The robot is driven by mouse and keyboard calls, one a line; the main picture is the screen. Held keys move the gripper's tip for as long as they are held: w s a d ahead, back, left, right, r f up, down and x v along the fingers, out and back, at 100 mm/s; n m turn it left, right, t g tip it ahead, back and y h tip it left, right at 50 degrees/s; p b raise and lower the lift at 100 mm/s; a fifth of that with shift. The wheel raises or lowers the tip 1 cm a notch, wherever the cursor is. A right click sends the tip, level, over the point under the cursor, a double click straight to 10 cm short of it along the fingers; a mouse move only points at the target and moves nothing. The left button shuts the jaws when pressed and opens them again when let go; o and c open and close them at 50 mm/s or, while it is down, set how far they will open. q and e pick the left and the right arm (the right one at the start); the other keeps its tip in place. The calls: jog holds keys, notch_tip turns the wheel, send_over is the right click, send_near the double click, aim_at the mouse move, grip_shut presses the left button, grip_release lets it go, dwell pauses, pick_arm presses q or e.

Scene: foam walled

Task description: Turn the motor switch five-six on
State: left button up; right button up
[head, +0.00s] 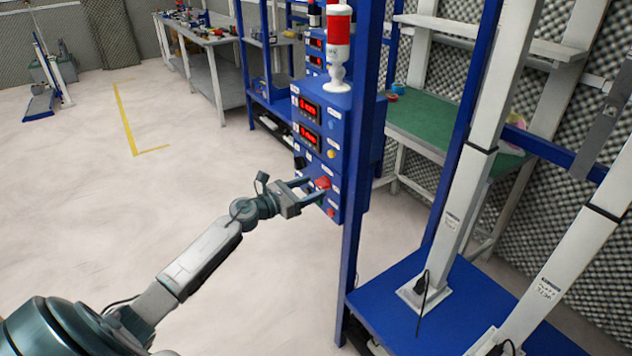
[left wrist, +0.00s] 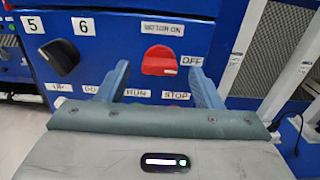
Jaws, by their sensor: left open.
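The blue control panel (head: 318,150) stands upright on a blue post. In the left wrist view, the panel carries a red switch (left wrist: 160,61) with a printed label above it and an OFF label (left wrist: 191,61) at its right. A black knob (left wrist: 62,57) sits to its left, under the labels 5 (left wrist: 33,24) and 6 (left wrist: 83,26). The red switch also shows in the head view (head: 323,183). My left gripper (head: 312,189) is open in front of the panel. Its fingers point at the red switch, one toward each side; contact cannot be told. My right gripper is out of view.
Red displays (head: 308,110) and a red-white signal lamp (head: 339,45) sit above on the panel unit. A blue post (head: 357,200) and a blue platform (head: 440,310) with white uprights stand at the right.

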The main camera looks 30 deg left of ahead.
aim_at(322, 184)
pick_arm(q)
jog(key=shift+x, duration=1.25)
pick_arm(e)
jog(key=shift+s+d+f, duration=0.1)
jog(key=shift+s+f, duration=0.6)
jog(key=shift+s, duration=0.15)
pick_arm(q)
jog(key=shift+c, duration=0.2)
jog(key=c, duration=1)
jog(key=shift+o, duration=0.2)
